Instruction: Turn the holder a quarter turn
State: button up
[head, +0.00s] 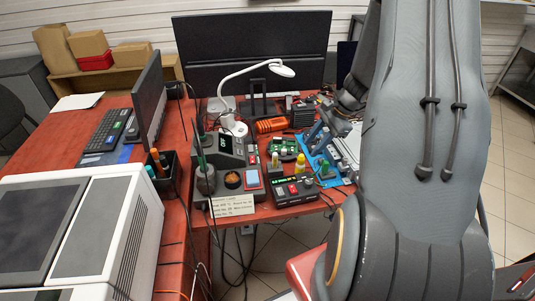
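A soldering-iron stand (205,181) with an upright green-handled iron is at the bench's front left.
A soldering station (236,155), a black device with buttons (294,190), a green circuit board (284,148) and a yellow-capped bottle (300,163) crowd the bench left of the mat. A white lamp (243,73) arches before a large monitor (252,45). A white machine (75,235) fills the lower left.

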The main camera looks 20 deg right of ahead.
jog(key=w+v, duration=0.1)
jog(key=v, duration=0.3)
jog(key=s+a+r+n+h, duration=0.1)
jog(key=s+a+r+n, duration=0.3)
jog(key=a, duration=0.4)
jog(key=s+a+r+n+h+p, duration=0.1)
jog(key=s+a+r+n, duration=0.3)
jog(key=a+n, duration=0.3)
jog(key=s+a+r+n+g+h, duration=0.1)
jog(key=s+a+n, duration=0.4)
jog(key=a, duration=0.5)
notch_tip(320, 180, up, 3)
jog(key=shift+f+n+h, duration=0.1)
jog(key=shift+n+h, duration=0.5)
jog(key=shift+s+a, duration=0.1)
jog(key=shift+s, duration=0.05)
